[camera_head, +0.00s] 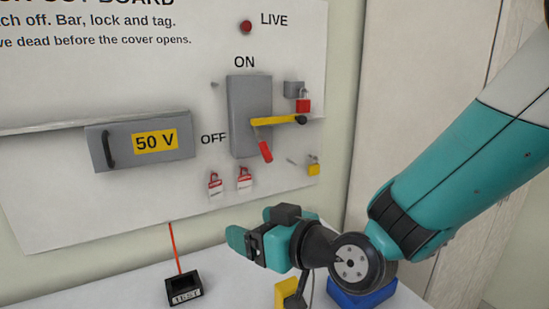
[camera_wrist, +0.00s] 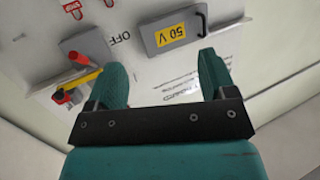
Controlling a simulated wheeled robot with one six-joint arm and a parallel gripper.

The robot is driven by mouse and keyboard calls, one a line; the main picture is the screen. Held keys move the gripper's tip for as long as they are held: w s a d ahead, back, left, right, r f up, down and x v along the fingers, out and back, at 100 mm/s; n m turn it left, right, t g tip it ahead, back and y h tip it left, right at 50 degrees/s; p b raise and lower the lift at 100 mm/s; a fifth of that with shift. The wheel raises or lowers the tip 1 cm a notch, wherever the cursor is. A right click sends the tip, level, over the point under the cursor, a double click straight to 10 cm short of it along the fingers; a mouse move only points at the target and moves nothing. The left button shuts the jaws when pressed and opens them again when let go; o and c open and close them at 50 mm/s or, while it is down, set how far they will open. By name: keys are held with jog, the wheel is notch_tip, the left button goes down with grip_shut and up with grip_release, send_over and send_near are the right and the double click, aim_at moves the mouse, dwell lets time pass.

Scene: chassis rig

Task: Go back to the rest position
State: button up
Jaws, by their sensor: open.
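My gripper (camera_head: 243,241) is at the end of my teal arm, in front of the lower part of the white board (camera_head: 60,200). It is clear of the board's fittings as far as I can tell. In the wrist view my gripper (camera_wrist: 165,80) shows two teal fingers spread apart with nothing between them. The grey switch box (camera_head: 248,105) has a yellow bar (camera_head: 275,120) across it and a red-ended handle (camera_head: 264,150) pointing down toward the right. A red padlock (camera_head: 303,105) hangs at the bar's right end.
A grey 50 V cover (camera_head: 118,150) is on the board. Two red-and-white tags (camera_head: 215,184) and a yellow padlock (camera_head: 313,169) hang below the switch. On the white table are a black TEST block (camera_head: 184,289), a yellow item (camera_head: 288,293) and a blue item (camera_head: 362,296) near my wrist.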

jog(key=s+d+f+m+g+h+b, duration=0.1)
jog(key=s+d+f+g+h+b, duration=0.3)
jog(key=s+d, duration=0.5)
jog(key=s+d+f+m+g+h+b, duration=0.1)
jog(key=s+d+f+g+h+b, duration=0.3)
jog(key=s+d+g, duration=0.2)
jog(key=s+d, duration=0.2)
jog(key=s, duration=0.1)
jog(key=shift+s+d, duration=0.2)
jog(key=shift+d, duration=0.2)
